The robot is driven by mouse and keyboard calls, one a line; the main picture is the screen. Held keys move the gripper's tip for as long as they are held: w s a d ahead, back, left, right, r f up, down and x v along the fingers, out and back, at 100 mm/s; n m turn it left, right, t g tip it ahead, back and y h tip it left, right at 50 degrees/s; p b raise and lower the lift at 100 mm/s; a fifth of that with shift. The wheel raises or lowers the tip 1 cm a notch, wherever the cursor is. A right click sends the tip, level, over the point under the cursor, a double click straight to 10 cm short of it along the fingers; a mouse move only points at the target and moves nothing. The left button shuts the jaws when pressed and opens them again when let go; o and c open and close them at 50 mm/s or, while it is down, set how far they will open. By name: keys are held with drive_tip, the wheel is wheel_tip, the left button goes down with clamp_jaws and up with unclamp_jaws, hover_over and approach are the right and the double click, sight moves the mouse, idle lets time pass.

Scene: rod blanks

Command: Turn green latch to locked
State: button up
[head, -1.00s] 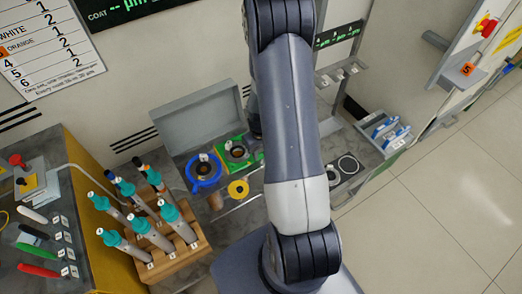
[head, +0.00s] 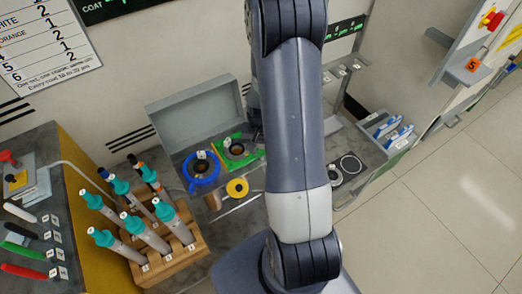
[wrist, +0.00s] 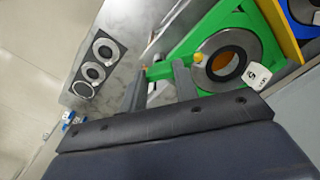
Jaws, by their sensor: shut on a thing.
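The green fixture (head: 231,143) sits beside the blue ring on the bench, partly hidden by my arm. In the wrist view it is a green frame (wrist: 208,24) around a metal ring with a dark, orange-lit centre and a white numbered tag. A green latch bar (wrist: 160,71) sticks out from it toward the left. My gripper (wrist: 158,80) is shut on this green latch bar, with one dark finger on each side. In the head view my gripper (head: 256,138) is mostly hidden behind my arm. I cannot read the latch's locked mark.
The blue ring fixture (head: 203,185) and a yellow ring (head: 237,188) stand close by. A grey raised lid (head: 195,115) is behind them. A wooden rack (head: 167,262) of teal-capped rods is at the left.

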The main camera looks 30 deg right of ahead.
sight(261, 150)
drive_tip(key=shift+m+b, duration=0.6)
drive_tip(key=shift+m, duration=1)
drive_tip(key=o, duration=1)
wheel_tip(261, 150, up, 11)
drive_tip(key=shift+f, duration=0.1)
drive_tip(key=shift+f, duration=0.1)
